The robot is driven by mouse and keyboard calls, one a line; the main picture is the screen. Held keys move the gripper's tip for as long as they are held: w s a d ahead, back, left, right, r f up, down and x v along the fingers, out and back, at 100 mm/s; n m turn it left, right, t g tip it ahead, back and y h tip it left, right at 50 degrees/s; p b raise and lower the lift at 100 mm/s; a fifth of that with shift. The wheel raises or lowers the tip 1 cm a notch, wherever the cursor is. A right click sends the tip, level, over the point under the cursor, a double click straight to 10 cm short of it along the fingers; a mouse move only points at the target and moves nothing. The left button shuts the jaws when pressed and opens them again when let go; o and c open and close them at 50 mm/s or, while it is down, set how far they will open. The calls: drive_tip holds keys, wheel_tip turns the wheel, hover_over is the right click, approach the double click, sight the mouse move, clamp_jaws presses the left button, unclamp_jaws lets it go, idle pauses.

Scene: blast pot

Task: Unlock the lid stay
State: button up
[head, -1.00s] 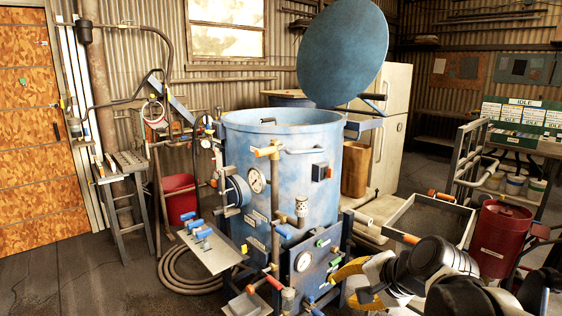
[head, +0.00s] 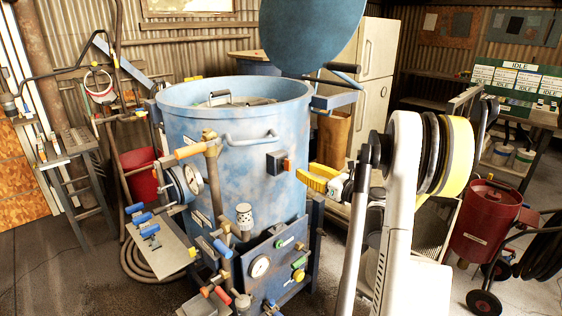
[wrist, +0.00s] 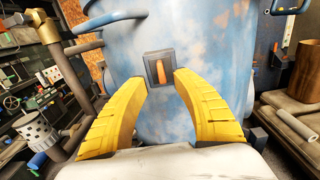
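A small dark box (head: 276,160) with an orange lever (head: 288,165) is fixed to the side of the blue pot (head: 235,130), below its rim. I take it for the lid stay lock, though no label can be read. In the wrist view the box (wrist: 149,58) is straight ahead and its orange lever (wrist: 160,73) stands upright. The round blue lid (head: 312,30) is raised above the pot. My gripper (wrist: 162,80) has its yellow fingers spread, with nothing between them. In the head view my gripper (head: 312,177) is just right of the box; contact cannot be told.
A curved handle (head: 250,138) and an orange-handled pipe valve (head: 190,151) stick out left of the box. A dark blue panel with valves (head: 285,255) sits low in front. A red drum (head: 485,215) stands to the right, and a fridge (head: 372,90) behind.

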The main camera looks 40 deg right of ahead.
sight(290, 164)
drive_tip(key=w, duration=0.2)
drive_tip(key=w+b, duration=0.1)
drive_tip(key=w, duration=0.5)
drive_tip(key=shift+w+a+b, duration=0.25)
drive_tip(key=shift+a+b, duration=0.05)
drive_tip(key=shift+a, duration=0.05)
drive_tip(key=shift+c, duration=0.5)
clamp_jaws()
